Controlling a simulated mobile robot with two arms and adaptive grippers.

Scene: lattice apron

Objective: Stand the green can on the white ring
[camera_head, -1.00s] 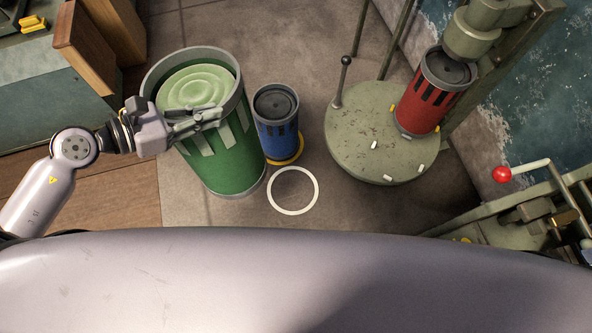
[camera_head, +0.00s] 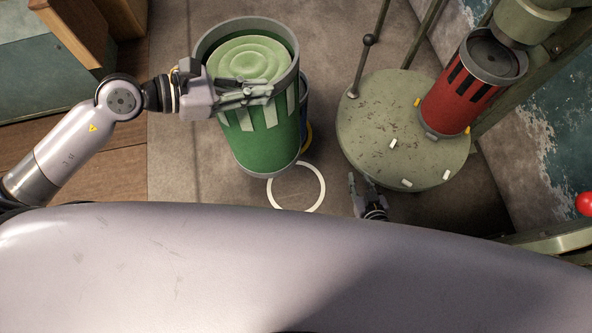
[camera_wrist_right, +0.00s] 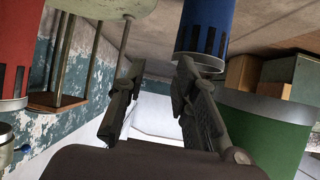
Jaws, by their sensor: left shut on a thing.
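The green can (camera_head: 262,147) is large, with a grey rim and pale green panels. In the head view the can's base overlaps the upper left of the white ring (camera_head: 324,187) on the floor; I cannot tell how far the base is off the floor. The rest of the ring is bare. My right gripper (camera_head: 367,190) is low, right of the ring and apart from it. In the right wrist view its fingers (camera_wrist_right: 155,95) are spread and empty, with the green can (camera_wrist_right: 265,138) to the right.
A blue can (camera_head: 304,103) on a yellow ring (camera_head: 308,136) is mostly hidden behind the green can. A round table (camera_head: 385,130) with a red can (camera_head: 462,103) stands to the right. Wooden boxes (camera_head: 88,35) are at the far left.

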